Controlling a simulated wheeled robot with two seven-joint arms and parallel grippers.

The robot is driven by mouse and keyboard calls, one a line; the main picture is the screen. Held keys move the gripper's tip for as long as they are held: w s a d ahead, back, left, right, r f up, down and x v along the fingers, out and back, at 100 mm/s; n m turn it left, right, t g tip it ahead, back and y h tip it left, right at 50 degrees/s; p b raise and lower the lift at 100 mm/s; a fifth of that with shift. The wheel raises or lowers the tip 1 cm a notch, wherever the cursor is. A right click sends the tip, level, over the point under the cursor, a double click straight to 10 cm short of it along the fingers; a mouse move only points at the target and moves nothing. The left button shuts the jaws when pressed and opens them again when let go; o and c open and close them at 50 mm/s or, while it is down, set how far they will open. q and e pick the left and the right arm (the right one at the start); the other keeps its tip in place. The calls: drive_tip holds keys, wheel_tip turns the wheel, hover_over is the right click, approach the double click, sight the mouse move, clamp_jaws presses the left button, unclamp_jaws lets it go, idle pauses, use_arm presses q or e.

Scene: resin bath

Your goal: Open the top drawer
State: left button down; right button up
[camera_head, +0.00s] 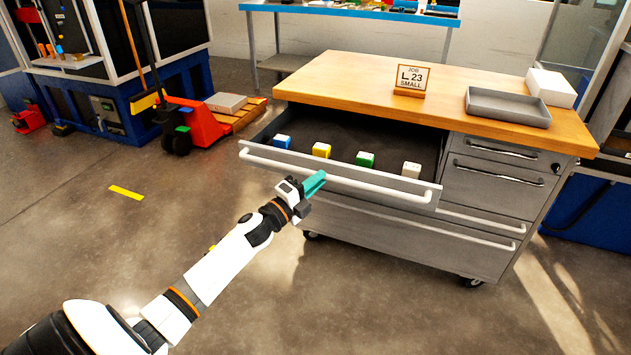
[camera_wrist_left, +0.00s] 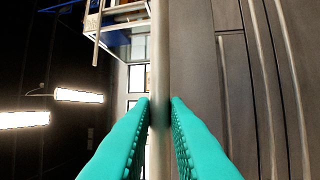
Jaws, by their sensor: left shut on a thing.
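The top drawer (camera_head: 405,183) of the grey workbench cabinet stands pulled out from under the wooden top. Several small blocks show inside it: blue (camera_head: 283,141), yellow (camera_head: 321,150), green (camera_head: 364,159) and whitish (camera_head: 411,169). A long white bar handle (camera_head: 380,188) runs across the drawer front. My left gripper (camera_head: 316,181) is at this handle, left of its middle. In the left wrist view its teal fingers (camera_wrist_left: 160,103) lie on both sides of the pale bar (camera_wrist_left: 160,60), shut on it. My right gripper is not in view.
Smaller drawers (camera_head: 497,180) to the right are closed. A red pallet truck (camera_head: 195,125) stands at left. The floor before the drawer is clear.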

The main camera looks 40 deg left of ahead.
use_arm(q)
drive_tip(key=shift+s, duration=0.2)
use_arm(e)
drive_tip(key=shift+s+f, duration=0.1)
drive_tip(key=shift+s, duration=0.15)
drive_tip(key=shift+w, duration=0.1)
use_arm(q)
drive_tip(key=c, duration=1.4)
unclamp_jaws()
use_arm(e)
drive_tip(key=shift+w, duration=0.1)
